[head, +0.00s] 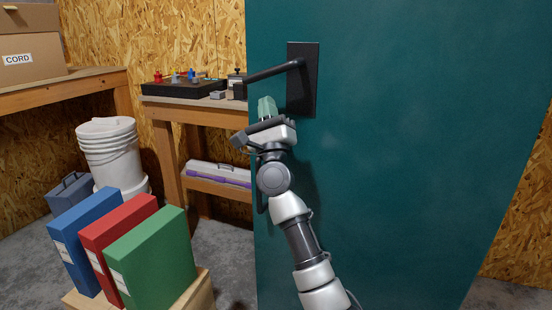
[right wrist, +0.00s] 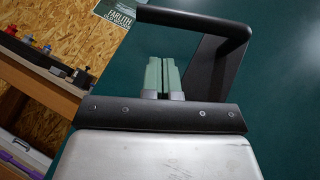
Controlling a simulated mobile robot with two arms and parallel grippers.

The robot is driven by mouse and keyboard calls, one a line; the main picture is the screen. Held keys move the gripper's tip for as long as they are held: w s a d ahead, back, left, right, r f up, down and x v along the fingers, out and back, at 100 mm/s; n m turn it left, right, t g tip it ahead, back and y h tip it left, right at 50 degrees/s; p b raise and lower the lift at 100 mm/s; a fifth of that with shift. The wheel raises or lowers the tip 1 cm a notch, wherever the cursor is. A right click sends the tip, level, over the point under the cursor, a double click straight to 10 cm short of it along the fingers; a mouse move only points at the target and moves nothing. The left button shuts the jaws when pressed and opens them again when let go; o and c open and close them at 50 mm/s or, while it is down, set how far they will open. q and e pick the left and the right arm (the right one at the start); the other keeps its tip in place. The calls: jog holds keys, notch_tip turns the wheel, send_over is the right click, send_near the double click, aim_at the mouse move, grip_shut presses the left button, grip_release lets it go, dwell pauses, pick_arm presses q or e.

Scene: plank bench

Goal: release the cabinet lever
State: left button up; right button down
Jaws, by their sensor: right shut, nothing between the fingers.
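The cabinet is a tall teal panel (head: 400,150) that fills the right of the head view. Its black lever (head: 277,71) sticks out to the left from a dark backing plate (head: 308,95) and slopes slightly down toward its free end. In the right wrist view, the lever (right wrist: 195,20) crosses above the fingertips and bends down at the right. My right gripper (head: 267,106) is below the lever, with its green fingers together and empty. In the wrist view the fingertips (right wrist: 162,62) show a gap to the bar. My left gripper is out of view.
A wooden bench (head: 185,106) with a black tray (head: 182,88) of coloured knobs stands left of the cabinet. Blue, red and green binders (head: 150,262) stand at the front left. White buckets (head: 110,155) and a cardboard box (head: 30,45) are farther left.

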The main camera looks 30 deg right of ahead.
jog(key=v, duration=1)
jog(key=shift+w+f, duration=0.2)
jog(key=shift+f, duration=0.15)
jog(key=shift+a, duration=0.15)
